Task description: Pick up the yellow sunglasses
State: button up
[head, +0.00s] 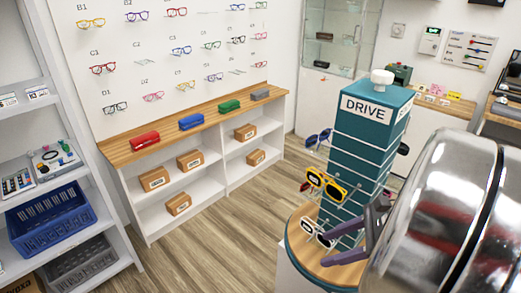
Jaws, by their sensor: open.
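The yellow sunglasses (325,184) have dark lenses and hang on the left side of a teal display tower (366,135) marked DRIVE. Dark blue sunglasses (318,138) hang above them and a white-framed pair (318,233) below. Something red shows just behind the left end of the yellow pair. My gripper (346,236) is open, its purple-grey fingers in front of the tower's lower part, to the lower right of the yellow sunglasses. I see no contact with them. Nothing shows between the fingers.
The tower stands on a round wooden-topped base (300,250). Wall-mounted eyeglasses hang above a wooden counter (190,125) with coloured cases. A blue basket (60,218) sits on the left shelf. The wood floor (215,215) between is clear. My silver arm hides the lower right.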

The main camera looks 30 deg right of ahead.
jog(key=d+r+m+t+h, duration=0.1)
jog(key=d+r+m+t, duration=0.3)
jog(key=d+m, duration=0.25)
jog(key=m+t+h, duration=0.2)
jog(key=t+h, duration=0.1)
send_near(335, 180)
jog(key=shift+w+d+f+n, duration=0.15)
jog(key=shift+w+f+n, duration=0.1)
jog(key=shift+w, duration=0.3)
jog(key=shift+y, duration=0.3)
jog(key=shift+x, duration=4.3)
jog(key=shift+w, duration=0.1)
jog(key=shift+x, duration=2.55)
jog(key=shift+c, duration=0.5)
